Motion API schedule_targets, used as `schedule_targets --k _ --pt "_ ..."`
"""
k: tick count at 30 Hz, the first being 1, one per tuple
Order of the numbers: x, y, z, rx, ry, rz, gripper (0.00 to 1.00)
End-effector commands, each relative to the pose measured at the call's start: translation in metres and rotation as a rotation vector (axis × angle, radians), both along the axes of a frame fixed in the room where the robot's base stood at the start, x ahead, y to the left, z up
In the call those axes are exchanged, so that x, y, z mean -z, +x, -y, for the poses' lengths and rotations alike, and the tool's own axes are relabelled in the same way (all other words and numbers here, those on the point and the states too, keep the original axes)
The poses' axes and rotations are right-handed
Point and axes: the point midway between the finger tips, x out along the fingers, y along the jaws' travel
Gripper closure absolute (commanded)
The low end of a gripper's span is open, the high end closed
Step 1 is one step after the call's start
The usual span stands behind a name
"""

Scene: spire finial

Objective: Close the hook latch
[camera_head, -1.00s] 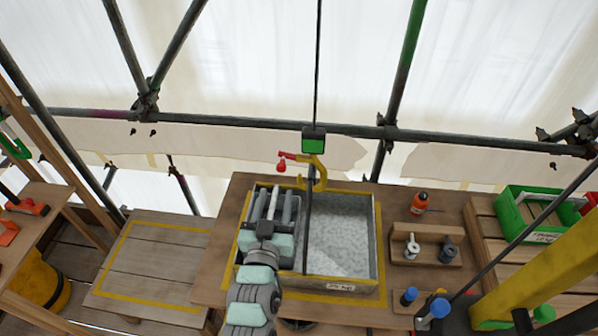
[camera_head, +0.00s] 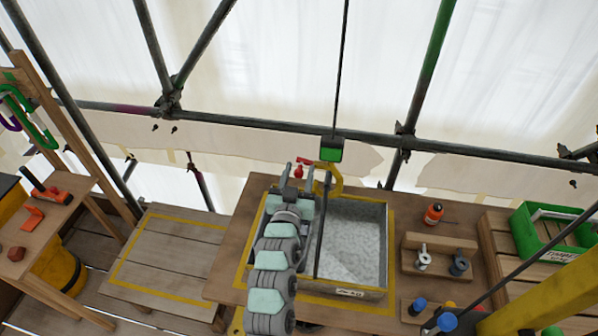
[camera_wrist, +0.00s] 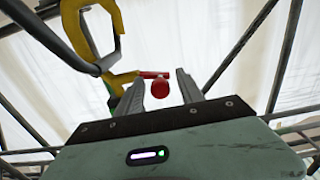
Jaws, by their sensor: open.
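A yellow hook (camera_head: 336,181) hangs beneath a green block (camera_head: 332,149) on a cable, over the left part of a grey tray. Its red latch lever (camera_head: 304,161) sticks out to the left and ends in a red knob (camera_head: 298,172). My gripper (camera_head: 298,170) is open and points up at the latch from the near side. In the wrist view the red knob (camera_wrist: 160,88) shows between the two fingers (camera_wrist: 160,82), with a gap on each side. I cannot tell whether the knob is level with the fingertips or beyond them. The yellow hook (camera_wrist: 108,50) is at the upper left.
The tray (camera_head: 386,240) of grey material stands on the wooden bench (camera_head: 235,245), with a dark bar across it by the hook. Scaffold tubes (camera_head: 480,152) cross behind.

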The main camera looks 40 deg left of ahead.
Motion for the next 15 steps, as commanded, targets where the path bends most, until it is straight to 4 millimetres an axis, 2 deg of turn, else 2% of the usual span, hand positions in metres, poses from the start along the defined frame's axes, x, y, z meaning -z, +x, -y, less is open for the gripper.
schedule_targets --k 3,15 --pt "0.0 -0.0002 0.0001 0.0 0.0 0.0 0.55" --pt "0.0 -0.0003 0.0002 0.0 0.0 0.0 0.88"
